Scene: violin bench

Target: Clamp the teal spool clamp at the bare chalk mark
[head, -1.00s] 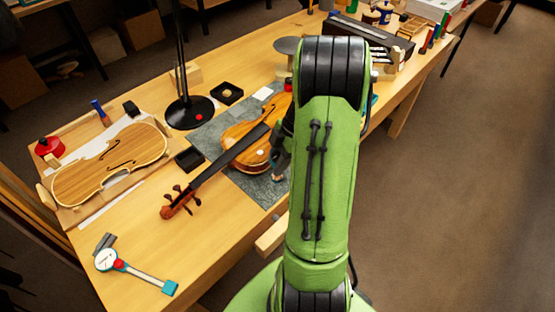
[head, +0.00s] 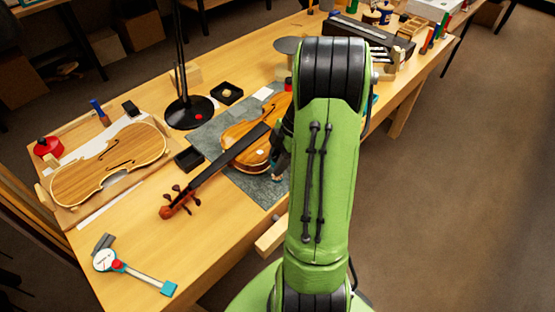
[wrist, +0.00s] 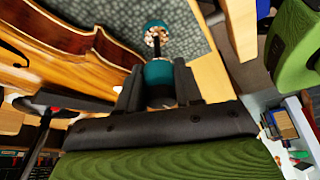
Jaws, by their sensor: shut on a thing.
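The teal spool clamp (wrist: 159,79) is between the two dark fingers of my gripper (wrist: 158,84) in the wrist view. Its other teal end (wrist: 155,27) points away over the grey mat, with a shiny screw section between. The violin (wrist: 75,50) is left of the clamp, its edge close by; I see a gap but cannot judge its depth. In the head view the violin (head: 240,128) lies on the mat, and my gripper (head: 277,163) shows only partly at its near right edge, behind my green arm. A small pale spot (head: 261,153) shows on the violin; I cannot tell whether it is the chalk mark.
The grey mat (head: 262,187) lies on the wooden bench (head: 225,225). A black lamp base (head: 190,112), small black trays (head: 189,159), a second violin body (head: 110,165) and a dial gauge (head: 107,260) are to the left. The bench's near edge runs beside my arm.

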